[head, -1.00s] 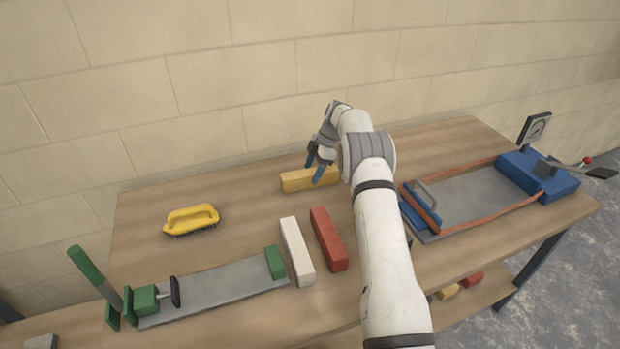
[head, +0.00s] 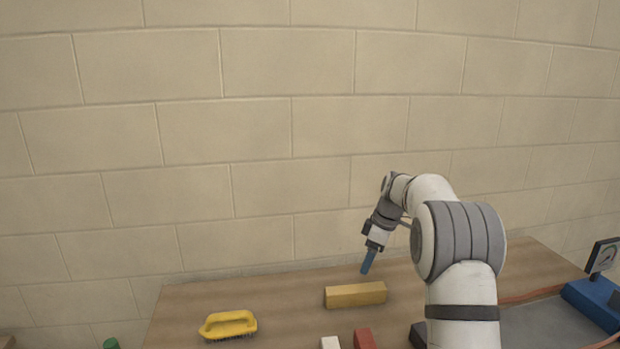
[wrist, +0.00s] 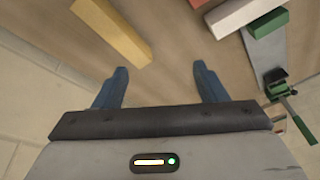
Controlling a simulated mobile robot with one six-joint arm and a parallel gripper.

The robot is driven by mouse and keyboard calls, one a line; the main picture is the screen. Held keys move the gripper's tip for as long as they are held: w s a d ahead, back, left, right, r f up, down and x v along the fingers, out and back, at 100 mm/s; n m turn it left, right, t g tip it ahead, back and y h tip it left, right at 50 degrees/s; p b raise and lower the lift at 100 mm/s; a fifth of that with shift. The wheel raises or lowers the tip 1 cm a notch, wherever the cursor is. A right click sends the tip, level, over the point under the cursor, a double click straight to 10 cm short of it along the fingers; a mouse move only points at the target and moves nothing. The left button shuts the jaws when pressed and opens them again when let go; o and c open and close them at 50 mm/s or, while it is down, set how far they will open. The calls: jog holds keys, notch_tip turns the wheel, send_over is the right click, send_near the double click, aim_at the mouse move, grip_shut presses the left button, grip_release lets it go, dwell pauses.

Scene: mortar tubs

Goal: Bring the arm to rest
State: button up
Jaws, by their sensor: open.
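My gripper (head: 368,262) is raised above the back of the wooden table, behind and above the yellow block, in the head view. In the wrist view its two blue fingers (wrist: 160,88) are spread wide with nothing between them. The yellow block (head: 355,295) lies on the table, apart from the fingers; it also shows in the wrist view (wrist: 113,31) at the upper left. My arm reaches in from the lower right.
A yellow-handled brush (head: 228,325) lies at the left. A white block (head: 330,343) and a red block (head: 364,338) show at the bottom edge. A blue device (head: 595,303) with a gauge (head: 604,256) stands at the right. A block wall (head: 250,150) rises behind the table (head: 290,290).

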jog(key=s+a+r+m+t+h, duration=0.1)
jog(key=s+r+m, duration=0.25)
jog(key=s, duration=0.55)
jog(key=s+r+m+h, duration=0.1)
jog(key=s+r+m, duration=0.25)
jog(key=s, duration=0.55)
jog(key=s+f+m, duration=0.2)
jog(key=s+m, duration=0.1)
jog(key=s, duration=0.7)
jog(key=s+f+m+t+h, duration=0.1)
jog(key=s+f+m, duration=0.1)
jog(key=s, duration=0.9)
jog(key=shift+m, duration=0.7)
